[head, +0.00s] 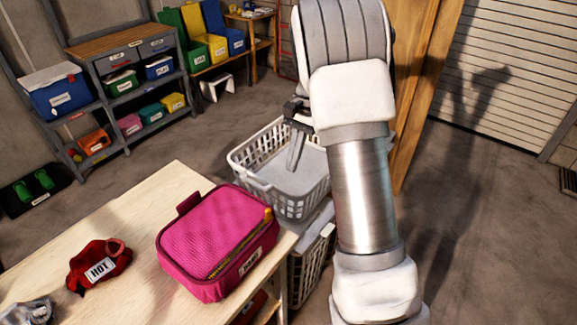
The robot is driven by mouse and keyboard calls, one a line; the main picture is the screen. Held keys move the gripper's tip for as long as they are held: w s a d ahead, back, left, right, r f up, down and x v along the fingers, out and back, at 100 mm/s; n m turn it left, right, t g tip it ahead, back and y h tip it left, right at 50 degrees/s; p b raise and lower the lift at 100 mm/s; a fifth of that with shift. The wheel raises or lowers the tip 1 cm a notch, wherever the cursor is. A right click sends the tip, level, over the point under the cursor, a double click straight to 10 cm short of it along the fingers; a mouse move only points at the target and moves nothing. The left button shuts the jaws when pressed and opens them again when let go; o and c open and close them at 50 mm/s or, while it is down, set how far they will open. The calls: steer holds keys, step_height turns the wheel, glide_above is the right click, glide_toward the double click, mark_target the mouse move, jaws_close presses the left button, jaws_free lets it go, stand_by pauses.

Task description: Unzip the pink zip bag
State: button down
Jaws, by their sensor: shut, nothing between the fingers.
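The pink zip bag (205,233) lies on the light wooden table, near its right edge. A yellow-orange zip line (243,243) runs along its front right upper edge, with a small yellow-orange piece near the right corner. A white label is on its front side, and a pink loop stands at its left back. Whether the zip is open or closed is too small to tell. My gripper (294,155) is shut and empty. It is up and to the right of the bag, apart from it, and appears in front of the white laundry basket. My arm hides part of its wrist.
A red item labelled HOT (100,265) and a grey item (28,312) lie left of the bag on the wooden table (165,190). White laundry baskets (262,150) stand beyond the table's right edge. Shelves with bins (125,55) are at the back. Floor at right is clear.

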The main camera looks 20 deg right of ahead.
mark_target(272, 215)
steer(key=s+a+f, duration=0.1)
steer(key=f, duration=0.1)
steer(key=s+a+f, duration=0.1)
steer(key=a+f, duration=0.1)
steer(key=f, duration=0.1)
steer(key=s+a+f, duration=0.1)
steer(key=a+f, duration=0.1)
steer(key=shift+s+f, duration=0.15)
steer(key=shift+s, duration=0.15)
steer(key=shift+s+a+p, duration=0.25)
steer(key=shift+a+p, duration=0.05)
steer(key=shift+a, duration=0.05)
steer(key=s+a, duration=0.4)
steer(key=a, duration=0.1)
steer(key=s+a, duration=0.3)
steer(key=a, duration=0.2)
steer(key=s+a, duration=0.4)
steer(key=a, duration=0.2)
steer(key=shift+s+p, duration=0.3)
steer(key=shift+p, duration=0.1)
